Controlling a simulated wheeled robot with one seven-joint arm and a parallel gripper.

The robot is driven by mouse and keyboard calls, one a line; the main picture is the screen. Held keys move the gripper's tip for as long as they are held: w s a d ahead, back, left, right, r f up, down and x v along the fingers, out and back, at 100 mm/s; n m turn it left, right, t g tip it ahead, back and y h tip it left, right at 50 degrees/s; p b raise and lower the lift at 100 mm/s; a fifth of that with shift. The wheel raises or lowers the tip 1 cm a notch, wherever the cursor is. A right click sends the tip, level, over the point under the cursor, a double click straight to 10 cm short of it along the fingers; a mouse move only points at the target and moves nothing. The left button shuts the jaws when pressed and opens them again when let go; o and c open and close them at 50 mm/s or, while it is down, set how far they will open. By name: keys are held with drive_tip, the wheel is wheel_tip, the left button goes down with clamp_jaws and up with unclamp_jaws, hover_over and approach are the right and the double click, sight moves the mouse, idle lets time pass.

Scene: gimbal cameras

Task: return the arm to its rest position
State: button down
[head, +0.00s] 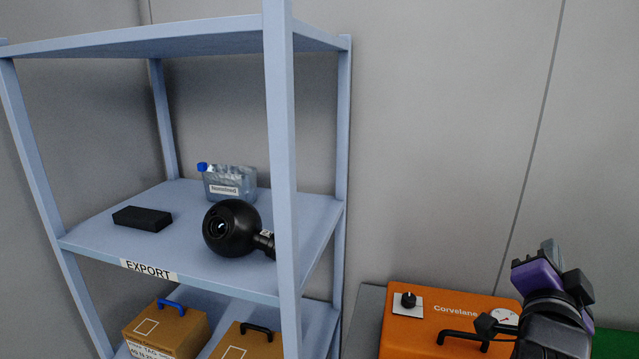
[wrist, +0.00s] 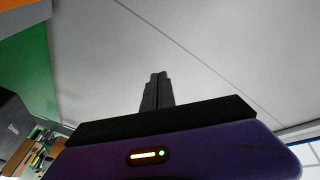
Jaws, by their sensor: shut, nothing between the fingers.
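My gripper (head: 549,248) is at the lower right of the head view, raised in front of the orange case and pointing up. In the wrist view its two dark fingers (wrist: 157,91) are together with nothing between them. The purple gripper body fills the bottom of that view. Behind the fingers is only plain grey wall. The rest of my arm is mostly out of view below.
Boxes sit below. An orange case (head: 440,314) is close beside my gripper. The wall area above is free.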

drive_tip(key=s+a+r+n+t+y, duration=0.2)
drive_tip(key=s+a+n+t+y, duration=0.15)
drive_tip(key=a+n+t, duration=0.55)
drive_tip(key=s+a+f+n+g+y, duration=0.1)
drive_tip(key=s+a+f+n+y, duration=0.4)
drive_tip(key=n+y, duration=0.45)
drive_tip(key=s+a+f+g, duration=0.1)
drive_tip(key=s+f+g, duration=0.1)
drive_tip(key=s+f, duration=0.5)
drive_tip(key=s+a+f+m+g+h, duration=0.1)
drive_tip(key=s+f+g, duration=0.2)
drive_tip(key=s+f, duration=0.4)
drive_tip(key=s+a+f+m+g, duration=0.1)
drive_tip(key=s+f, duration=0.7)
drive_tip(key=s, duration=0.9)
drive_tip(key=shift+s+a+g+b, duration=0.15)
drive_tip(key=shift+a+g+b, duration=0.35)
drive_tip(key=shift+g, duration=0.5)
